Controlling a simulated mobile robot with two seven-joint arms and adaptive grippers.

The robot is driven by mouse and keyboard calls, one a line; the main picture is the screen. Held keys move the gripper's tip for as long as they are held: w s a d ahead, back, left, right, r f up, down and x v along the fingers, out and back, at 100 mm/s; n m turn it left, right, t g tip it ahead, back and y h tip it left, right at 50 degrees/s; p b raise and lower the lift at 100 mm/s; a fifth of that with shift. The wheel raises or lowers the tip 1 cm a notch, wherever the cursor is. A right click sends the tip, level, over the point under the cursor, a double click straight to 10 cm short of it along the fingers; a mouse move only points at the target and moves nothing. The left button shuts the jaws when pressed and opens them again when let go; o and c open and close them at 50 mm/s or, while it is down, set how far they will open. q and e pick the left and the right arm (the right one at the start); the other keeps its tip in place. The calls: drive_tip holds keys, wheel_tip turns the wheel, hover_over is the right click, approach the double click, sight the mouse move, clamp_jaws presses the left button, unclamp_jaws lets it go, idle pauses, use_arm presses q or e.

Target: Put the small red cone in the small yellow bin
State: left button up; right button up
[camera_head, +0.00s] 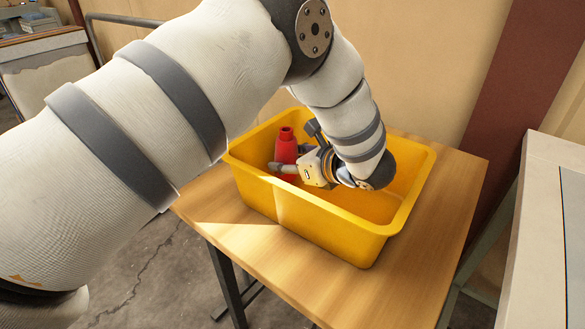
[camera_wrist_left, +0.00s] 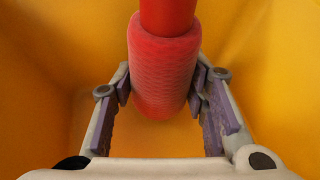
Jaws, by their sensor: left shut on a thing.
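The small red cone (camera_head: 286,146) is inside the yellow bin (camera_head: 335,229), towards its left side. In the head view it looks upright, with its top near the rim height. My left gripper (camera_head: 290,170) reaches down into the bin and is shut on the red cone. In the left wrist view the red cone (camera_wrist_left: 163,68) lies between the two fingers of my left gripper (camera_wrist_left: 163,90), with yellow bin walls around it. The cone's lower end is hidden in the head view, so I cannot tell whether it touches the bin floor. My right gripper is not in view.
The bin stands on a wooden table (camera_head: 340,290) against a beige wall. A pale table or bench (camera_head: 550,230) is at the right, and another surface with equipment (camera_head: 40,22) is at the far left. The table's front is clear.

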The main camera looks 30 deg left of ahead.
use_arm(q)
drive_tip(key=shift+f, duration=0.7)
drive_tip(key=shift+r, duration=0.1)
drive_tip(key=o, duration=1.2)
drive_tip(key=shift+o, duration=0.2)
drive_tip(key=shift+r, duration=0.15)
drive_tip(key=v, duration=1.2)
